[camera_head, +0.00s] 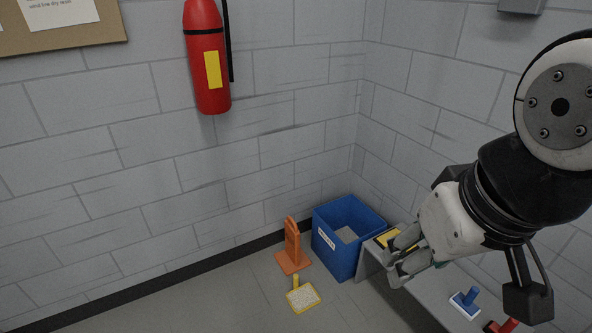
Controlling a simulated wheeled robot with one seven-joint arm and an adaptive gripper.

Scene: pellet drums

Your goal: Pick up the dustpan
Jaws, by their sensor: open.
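A yellow-edged flat pan with a pale speckled face and a short upright yellow handle (303,297) lies on the floor, left of the bench; it looks like the dustpan. A yellow object (387,237) on the bench is partly hidden behind my gripper.
A blue bin (336,255) with pale contents stands in the corner, beside an orange stand (292,258). The grey bench (432,294) bears a blue-handled tool (466,302) and a red one (502,326). A fire extinguisher (208,80) hangs on the wall. The left floor is clear.

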